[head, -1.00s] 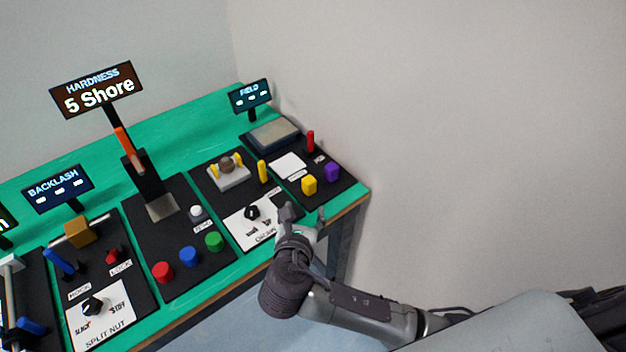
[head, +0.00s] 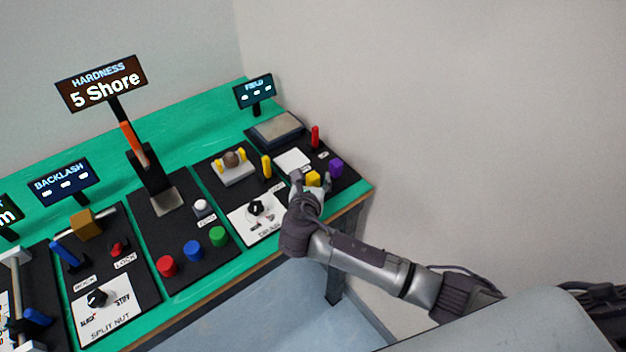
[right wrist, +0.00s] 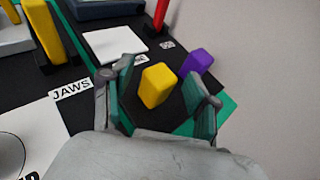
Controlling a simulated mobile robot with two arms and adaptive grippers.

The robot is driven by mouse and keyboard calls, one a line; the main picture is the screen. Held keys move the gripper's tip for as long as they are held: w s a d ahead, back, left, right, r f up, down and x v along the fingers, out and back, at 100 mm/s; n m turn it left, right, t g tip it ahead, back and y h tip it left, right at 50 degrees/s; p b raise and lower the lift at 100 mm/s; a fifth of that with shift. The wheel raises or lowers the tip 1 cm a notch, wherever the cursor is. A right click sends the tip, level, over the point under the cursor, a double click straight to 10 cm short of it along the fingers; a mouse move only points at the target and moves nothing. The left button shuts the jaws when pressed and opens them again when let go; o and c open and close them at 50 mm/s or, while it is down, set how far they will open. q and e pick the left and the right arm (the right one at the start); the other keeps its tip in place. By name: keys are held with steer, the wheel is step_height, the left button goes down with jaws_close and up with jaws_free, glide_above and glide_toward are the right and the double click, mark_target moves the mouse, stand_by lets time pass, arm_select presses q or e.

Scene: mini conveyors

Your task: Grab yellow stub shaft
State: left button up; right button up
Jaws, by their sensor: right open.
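The yellow stub shaft (head: 313,178) is a short yellow block standing on the black panel at the right end of the bench. My right gripper (head: 311,184) is open at this block, with a finger on either side of it. In the right wrist view the yellow stub shaft (right wrist: 157,86) stands upright between the two open fingers (right wrist: 160,80), with a visible gap on each side. Its base on the panel shows in that view. My left gripper is not in view.
A purple block (head: 335,168) stands close to the right finger, and a red peg (head: 315,137) stands behind. A white plate (head: 292,160) lies beyond the left finger. A tall yellow lever (head: 266,166) and a black knob (head: 257,208) are to the left.

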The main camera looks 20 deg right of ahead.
steer(key=shift+w+d+f, duration=0.25)
steer(key=shift+w+d, duration=0.05)
steer(key=shift+w, duration=0.25)
jaws_close()
steer(key=shift+r, duration=0.1)
